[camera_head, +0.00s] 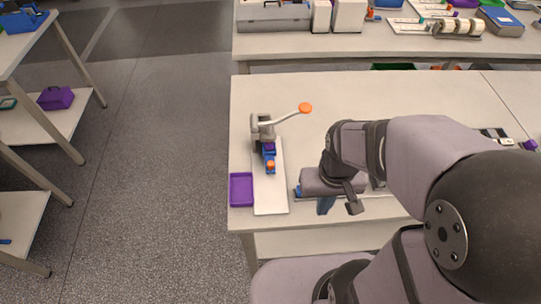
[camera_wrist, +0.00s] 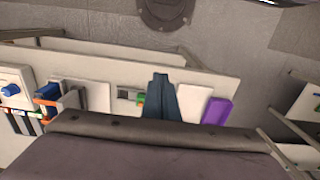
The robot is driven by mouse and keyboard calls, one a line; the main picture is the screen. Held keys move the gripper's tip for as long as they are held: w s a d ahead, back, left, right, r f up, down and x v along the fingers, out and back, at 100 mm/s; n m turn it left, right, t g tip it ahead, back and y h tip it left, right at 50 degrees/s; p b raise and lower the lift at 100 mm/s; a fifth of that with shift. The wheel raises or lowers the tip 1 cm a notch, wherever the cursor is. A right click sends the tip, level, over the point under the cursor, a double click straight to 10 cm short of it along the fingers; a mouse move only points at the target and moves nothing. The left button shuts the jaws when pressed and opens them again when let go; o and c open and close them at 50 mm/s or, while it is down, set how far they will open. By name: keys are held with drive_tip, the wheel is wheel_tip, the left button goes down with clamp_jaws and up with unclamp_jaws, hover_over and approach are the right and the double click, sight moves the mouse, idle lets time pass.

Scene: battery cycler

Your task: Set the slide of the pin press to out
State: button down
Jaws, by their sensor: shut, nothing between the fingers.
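The pin press (camera_head: 262,130) stands at the left end of the table in the head view. It has a grey frame and a lever that rises to the right, ending in an orange knob (camera_head: 305,108). Its blue slide (camera_head: 269,155), with an orange knob at the front, lies over the white base plate (camera_head: 270,195). My gripper (camera_head: 324,206) is right of the base plate, near the table's front edge and apart from the press. In the wrist view its dark fingers (camera_wrist: 160,78) are together and empty. I cannot make out the press clearly there.
A purple tray (camera_head: 241,189) lies left of the base plate; it also shows in the wrist view (camera_wrist: 216,110). My arm covers much of the table's right side. The tabletop (camera_head: 350,95) behind the press is clear. Another bench with equipment stands behind.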

drive_tip(key=c, duration=1.6)
unclamp_jaws()
drive_tip(key=shift+w, duration=0.25)
drive_tip(key=n+b, duration=0.3)
drive_tip(key=b, duration=0.1)
hover_over(271, 163)
wheel_tip(271, 163, down, 4)
drive_tip(key=shift+w+a+f, duration=0.1)
drive_tip(key=shift+f, duration=0.1)
drive_tip(key=shift+f+p, duration=1.3)
drive_tip(key=shift+f, duration=2.3)
clamp_jaws()
